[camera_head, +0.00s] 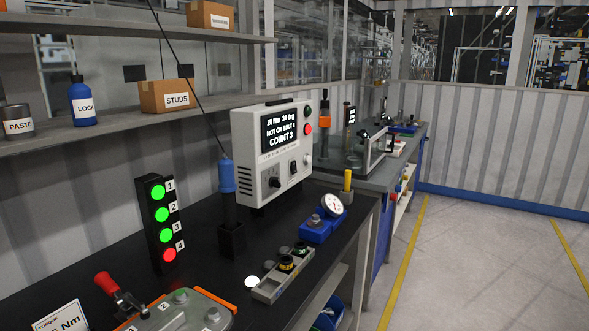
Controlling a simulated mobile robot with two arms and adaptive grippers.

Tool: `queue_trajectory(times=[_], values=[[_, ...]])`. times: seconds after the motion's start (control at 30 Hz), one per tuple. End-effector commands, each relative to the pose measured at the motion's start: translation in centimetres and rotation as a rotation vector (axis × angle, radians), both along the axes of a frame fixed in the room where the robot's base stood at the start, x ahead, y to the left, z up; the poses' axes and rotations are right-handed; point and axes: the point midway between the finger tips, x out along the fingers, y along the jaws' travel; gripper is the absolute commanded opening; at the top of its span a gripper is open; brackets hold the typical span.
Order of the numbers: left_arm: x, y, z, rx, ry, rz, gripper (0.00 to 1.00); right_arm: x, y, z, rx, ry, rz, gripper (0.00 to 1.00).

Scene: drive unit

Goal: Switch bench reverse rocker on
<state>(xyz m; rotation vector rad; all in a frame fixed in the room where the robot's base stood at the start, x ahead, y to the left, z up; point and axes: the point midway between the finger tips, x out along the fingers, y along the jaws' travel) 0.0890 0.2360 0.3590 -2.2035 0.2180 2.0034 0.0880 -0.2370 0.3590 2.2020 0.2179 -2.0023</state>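A white controller box (249,160) stands on the black bench. Its lit screen (280,127) reads "NOT OK BOLT 4" and "COUNT 3", with a smaller line above. Below the screen are a dark knob (274,182) and a small dark switch-like part (293,167). I cannot tell which part, if any, is the reverse rocker, nor any rocker's position. Neither of my grippers is in view.
A light stack (159,221) shows three green lamps and a red one at 4. A blue-handled tool (229,195) stands in a black holder. A red-handled clamp (113,290), a parts tray (284,275) and a blue gauge block (322,222) share the bench. Open floor (470,270) lies right.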

Motion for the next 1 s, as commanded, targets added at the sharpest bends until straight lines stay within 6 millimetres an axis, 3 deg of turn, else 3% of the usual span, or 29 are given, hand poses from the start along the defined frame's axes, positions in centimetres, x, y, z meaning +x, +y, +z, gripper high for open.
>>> queue_trajectory(times=[0.1,0.7,1.0], values=[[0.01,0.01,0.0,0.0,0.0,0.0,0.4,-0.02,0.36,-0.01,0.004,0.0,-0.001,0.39],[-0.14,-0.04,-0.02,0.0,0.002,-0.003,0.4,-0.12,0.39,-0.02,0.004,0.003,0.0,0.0],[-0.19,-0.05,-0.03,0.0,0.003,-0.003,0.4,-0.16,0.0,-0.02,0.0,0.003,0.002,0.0]])
